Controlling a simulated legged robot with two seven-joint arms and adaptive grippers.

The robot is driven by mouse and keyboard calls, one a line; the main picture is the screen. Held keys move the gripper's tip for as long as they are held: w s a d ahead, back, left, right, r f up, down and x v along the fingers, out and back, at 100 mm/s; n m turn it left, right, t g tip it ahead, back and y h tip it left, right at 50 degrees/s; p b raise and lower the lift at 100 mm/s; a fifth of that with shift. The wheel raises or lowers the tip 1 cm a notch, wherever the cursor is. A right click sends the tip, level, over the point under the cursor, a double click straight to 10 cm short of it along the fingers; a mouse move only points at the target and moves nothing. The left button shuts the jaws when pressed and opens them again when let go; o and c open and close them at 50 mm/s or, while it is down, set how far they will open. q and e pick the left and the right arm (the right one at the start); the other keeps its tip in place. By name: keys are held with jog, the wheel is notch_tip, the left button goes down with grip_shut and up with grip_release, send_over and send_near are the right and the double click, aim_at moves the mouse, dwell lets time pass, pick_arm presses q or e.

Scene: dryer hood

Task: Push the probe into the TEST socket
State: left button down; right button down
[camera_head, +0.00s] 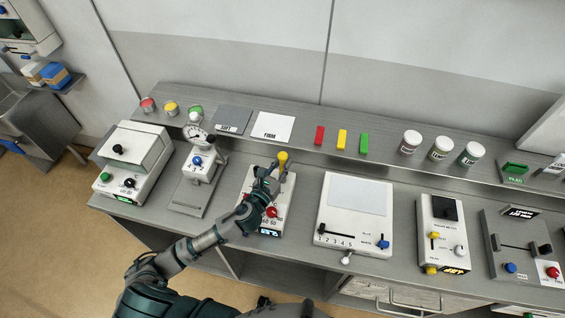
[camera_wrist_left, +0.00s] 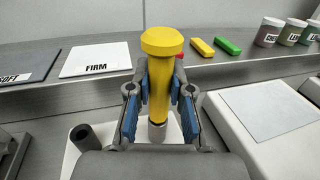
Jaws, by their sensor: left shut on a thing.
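The yellow probe (camera_wrist_left: 160,75) stands about upright between the fingers of my left gripper (camera_wrist_left: 158,105), which is shut on it. Its wide yellow head is above the fingers; a dark band and grey lower end show beneath. In the head view the probe's yellow top (camera_head: 283,157) shows above my left gripper (camera_head: 270,178), over the back of a white device (camera_head: 247,190). A dark grey hollow cylinder (camera_wrist_left: 86,138) stands on the device, left of the probe. The TEST label is not readable, and I cannot tell if the probe tip touches a socket. My right gripper is not in view.
A gauge stand (camera_head: 197,165) is to the left, and a white panel box (camera_head: 355,215) to the right. SOFT and FIRM plates (camera_head: 273,127) lie on the shelf behind.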

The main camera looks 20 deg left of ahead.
pick_arm(q)
jog(key=shift+f, duration=0.2)
jog(key=c, duration=1)
grip_release()
jog(key=v, duration=1.2)
jog(key=shift+f, duration=0.1)
